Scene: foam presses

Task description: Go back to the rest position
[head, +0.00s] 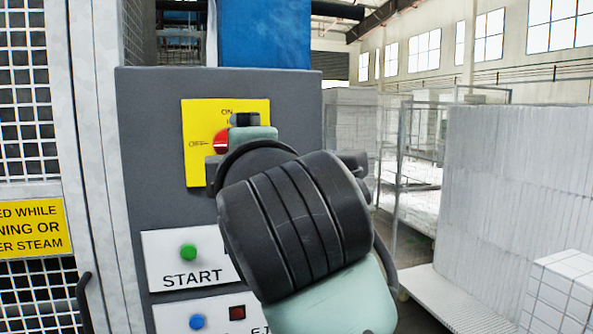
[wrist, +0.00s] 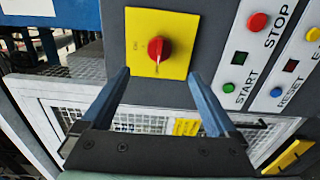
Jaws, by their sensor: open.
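My gripper (wrist: 159,78) is open and empty in the wrist view, its two blue-grey fingers spread apart. Between and beyond the fingertips is a red rotary knob (wrist: 158,49) on a yellow plate (wrist: 178,22), apart from the fingers. In the head view my wrist and arm are in front of the grey control panel (head: 150,110). The same knob (head: 220,143) and yellow plate (head: 195,112) are partly hidden there behind my wrist. I cannot tell for certain which way the knob is turned. The fingers are mostly hidden in the head view.
Below the knob are a green START button (head: 188,252) and a blue button (head: 197,321). A red STOP button (wrist: 258,21) shows in the wrist view. A mesh guard (head: 30,100) stands at left. White foam blocks (head: 515,180) are stacked at right.

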